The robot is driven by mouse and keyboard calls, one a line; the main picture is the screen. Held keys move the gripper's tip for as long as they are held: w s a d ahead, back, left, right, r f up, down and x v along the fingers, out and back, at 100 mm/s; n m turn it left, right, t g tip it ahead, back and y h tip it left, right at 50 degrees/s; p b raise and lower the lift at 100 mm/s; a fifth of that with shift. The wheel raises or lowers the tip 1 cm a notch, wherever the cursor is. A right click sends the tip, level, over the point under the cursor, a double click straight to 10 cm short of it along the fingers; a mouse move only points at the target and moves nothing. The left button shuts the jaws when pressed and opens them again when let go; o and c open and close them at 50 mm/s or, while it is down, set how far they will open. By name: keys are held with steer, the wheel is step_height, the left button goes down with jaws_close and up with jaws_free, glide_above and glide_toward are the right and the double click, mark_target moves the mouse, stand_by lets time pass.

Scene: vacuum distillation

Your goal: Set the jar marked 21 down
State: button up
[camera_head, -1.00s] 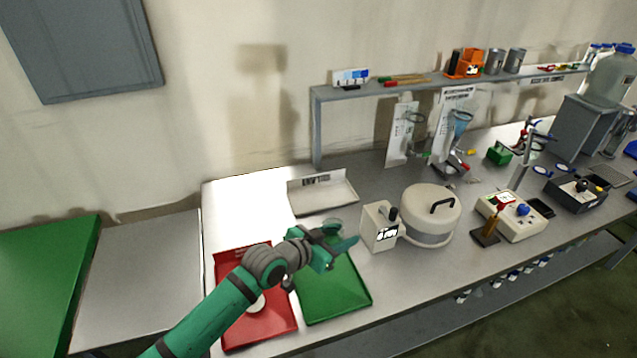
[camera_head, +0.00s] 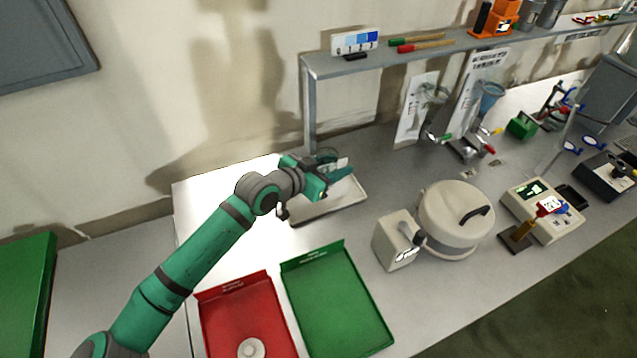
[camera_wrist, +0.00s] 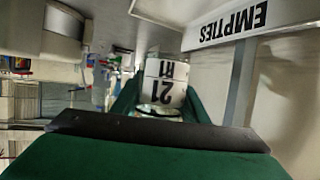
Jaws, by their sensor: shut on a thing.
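The jar marked 21 (camera_wrist: 165,82) is a small clear jar with a white label, and it appears upside down in the wrist view. My gripper (camera_head: 334,170) is shut on it. In the head view the jar shows only in part behind the green fingers. The gripper and jar are over the pale shallow tray (camera_head: 322,208) at the back of the bench. The wrist view shows a sign reading EMPTIES (camera_wrist: 233,24) beside the jar. I cannot tell whether the jar touches the tray.
A red tray (camera_head: 238,300) with a white round piece (camera_head: 251,347) and an empty green tray (camera_head: 335,297) lie in front. A shelf post (camera_head: 308,112) rises close behind my gripper. A beige box (camera_head: 394,240) and lidded round vessel (camera_head: 452,222) stand to the right.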

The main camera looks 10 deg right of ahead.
glide_above(333, 197)
step_height(333, 197, down, 5)
steer(key=shift+f, duration=2.45)
steer(key=shift+f, duration=0.1)
steer(key=o, duration=1.2)
steer(key=shift+w, duration=0.1)
steer(key=shift+a, duration=0.1)
steer(key=v, duration=1.2)
